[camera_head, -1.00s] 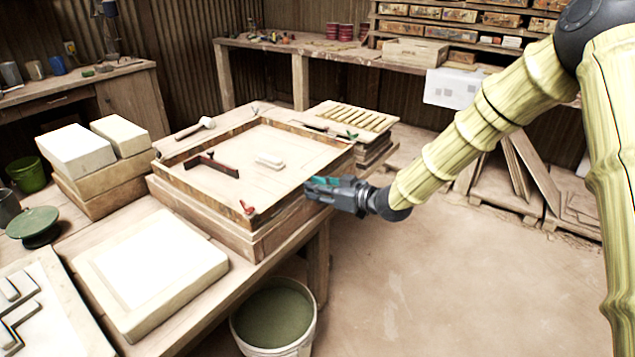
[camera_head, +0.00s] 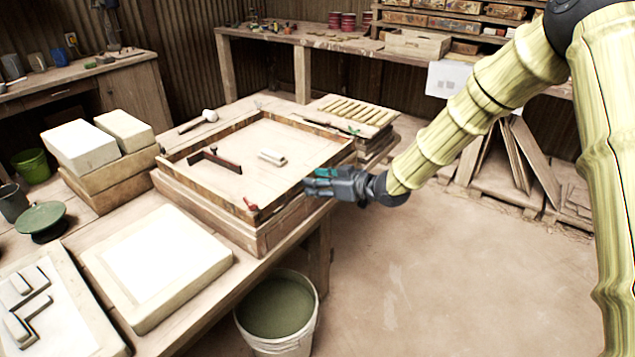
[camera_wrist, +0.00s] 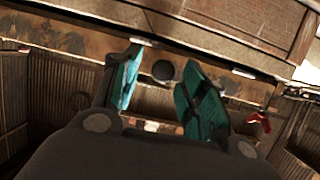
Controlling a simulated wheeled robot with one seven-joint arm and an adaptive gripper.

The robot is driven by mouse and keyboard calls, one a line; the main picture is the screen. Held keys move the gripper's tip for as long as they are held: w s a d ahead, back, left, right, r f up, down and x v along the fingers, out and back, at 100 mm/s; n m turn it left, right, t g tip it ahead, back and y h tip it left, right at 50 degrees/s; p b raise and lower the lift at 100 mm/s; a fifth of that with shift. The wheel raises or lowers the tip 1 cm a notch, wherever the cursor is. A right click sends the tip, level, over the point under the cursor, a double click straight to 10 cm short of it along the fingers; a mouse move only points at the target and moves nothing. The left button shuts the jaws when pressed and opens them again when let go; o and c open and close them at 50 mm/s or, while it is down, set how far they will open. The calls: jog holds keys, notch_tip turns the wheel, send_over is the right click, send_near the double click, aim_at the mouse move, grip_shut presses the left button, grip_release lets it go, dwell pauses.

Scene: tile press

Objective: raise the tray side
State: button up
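The shallow wooden tray (camera_head: 183,183) rests on a thick wooden base on the bench, with low walls around it. My gripper (camera_head: 318,183) is at the tray's right side, by the near right corner. In the wrist view its two teal-padded fingers (camera_wrist: 160,85) stand apart, with nothing clamped between them. A dark round knob (camera_wrist: 163,70) shows in the gap between the fingers, in front of a stained wooden strip (camera_wrist: 70,42). I cannot tell whether the fingers touch the wood.
A red clip (camera_head: 250,204) sits at the tray's near corner, also visible in the wrist view (camera_wrist: 260,122). A white slab (camera_head: 155,262) lies on the near bench. A bucket (camera_head: 277,312) stands on the floor below. Open floor lies to the right.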

jog(key=v, duration=1.2)
jog(key=shift+f, duration=0.1)
jog(key=s+d+f+m+g+h+p, duration=0.1)
jog(key=s+d+f+m+h+p, duration=0.2)
jog(key=s+f, duration=0.75)
jog(key=s+d+f+m+g+h, duration=0.1)
jog(key=s+f+m+g+h, duration=0.2)
jog(key=s+f, duration=0.75)
jog(key=s+d+f+m+g+h+p, duration=0.1)
jog(key=s+d+f, duration=0.2)
jog(key=s, duration=0.5)
jog(key=s+d+f+m+g+h+p, duration=0.1)
jog(key=s+d+f+m+g+h, duration=0.1)
jog(key=s+f, duration=0.4)
jog(key=s+d+f+m+g+h+p, duration=0.1)
jog(key=s+d+f, duration=0.3)
jog(key=s, duration=0.6)
jog(key=shift+s+d+f+m+h, duration=0.35)
jog(key=shift+m+h, duration=0.25)
jog(key=shift+h, duration=0.1)
jog(key=shift+w+r, duration=0.1)
